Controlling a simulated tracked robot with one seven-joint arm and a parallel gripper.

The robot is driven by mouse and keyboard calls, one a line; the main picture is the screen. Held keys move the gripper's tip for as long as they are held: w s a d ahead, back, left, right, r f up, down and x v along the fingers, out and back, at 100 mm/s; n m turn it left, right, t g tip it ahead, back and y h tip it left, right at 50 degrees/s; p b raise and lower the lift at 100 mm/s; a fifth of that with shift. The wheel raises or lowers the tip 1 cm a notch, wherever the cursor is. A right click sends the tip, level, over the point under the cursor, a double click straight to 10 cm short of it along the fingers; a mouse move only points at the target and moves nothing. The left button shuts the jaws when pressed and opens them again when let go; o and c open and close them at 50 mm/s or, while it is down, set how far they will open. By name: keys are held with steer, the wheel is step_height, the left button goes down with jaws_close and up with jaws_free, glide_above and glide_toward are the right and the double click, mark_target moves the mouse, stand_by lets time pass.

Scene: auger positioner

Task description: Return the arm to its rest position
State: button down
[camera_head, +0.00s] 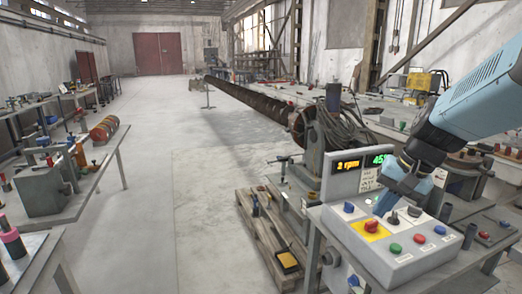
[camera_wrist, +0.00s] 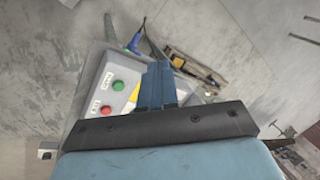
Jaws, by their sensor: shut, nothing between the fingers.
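My blue arm comes in from the right in the head view. My gripper (camera_head: 382,208) points down over the sloped grey control panel (camera_head: 400,268), near its upper row of knobs. I cannot tell from this view whether it touches the panel. In the wrist view my gripper's blue fingers (camera_wrist: 158,70) are together with nothing between them. The panel has a red knob on a yellow plate (camera_head: 371,227), a green button (camera_head: 395,248) and blue and red controls.
The positioner (camera_head: 330,135) with a long auger (camera_head: 250,98) runs back from behind the panel. A wooden pallet (camera_head: 262,232) lies left of the panel. A workbench (camera_head: 90,180) with tools stands at left. The floor aisle between is clear. The wrist view shows a grey button box (camera_wrist: 95,85).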

steer(key=s+a+r+n+t+h, duration=0.3)
steer(key=s+r+n, duration=0.2)
steer(key=s, duration=0.2)
steer(key=shift+s+a+r, duration=0.15)
steer(key=shift+s+r, duration=0.05)
steer(key=shift+r, duration=0.15)
